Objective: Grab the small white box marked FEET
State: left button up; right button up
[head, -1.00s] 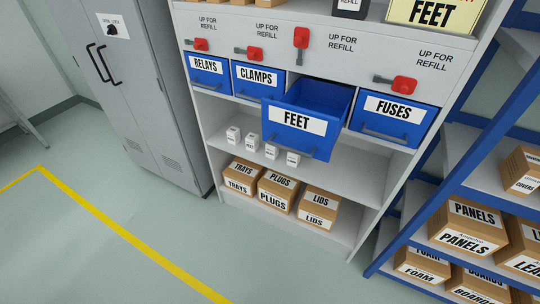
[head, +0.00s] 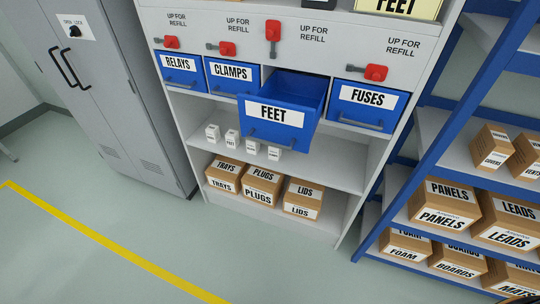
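Several small white boxes stand in a row on the middle shelf (head: 320,169) of the grey cabinet in the head view. From left to right I see a first box (head: 212,133), a second box (head: 232,137), a third box (head: 252,147) and a last box (head: 274,153). Their labels are too small to read, so I cannot tell which is marked FEET. The blue FEET drawer (head: 313,97) is pulled out above them and hangs over the right part of the row. Its inside looks empty where I can see it. Neither of my grippers is in view.
Blue RELAYS (head: 181,78), CLAMPS (head: 232,86) and FUSES (head: 367,118) drawers are shut. Brown TRAYS, PLUGS and LIDS cartons (head: 291,208) sit on the bottom shelf. A grey locker (head: 105,100) stands left, a blue rack (head: 434,140) right. Floor in front is clear.

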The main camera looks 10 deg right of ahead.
aim_at(232, 137)
jog(key=i+j, duration=0.2)
jog(key=j, duration=0.2)
jog(key=i+j+z, duration=0.15)
jog(key=j, duration=0.2)
jog(key=i+j, duration=0.2)
jog(key=j, duration=0.2)
jog(key=i+j+z, duration=0.1)
jog(key=j, duration=0.3)
jog(key=i+j, duration=0.2)
jog(key=j, duration=0.2)
jog(key=i+j+z, duration=0.15)
jog(key=j, duration=0.25)
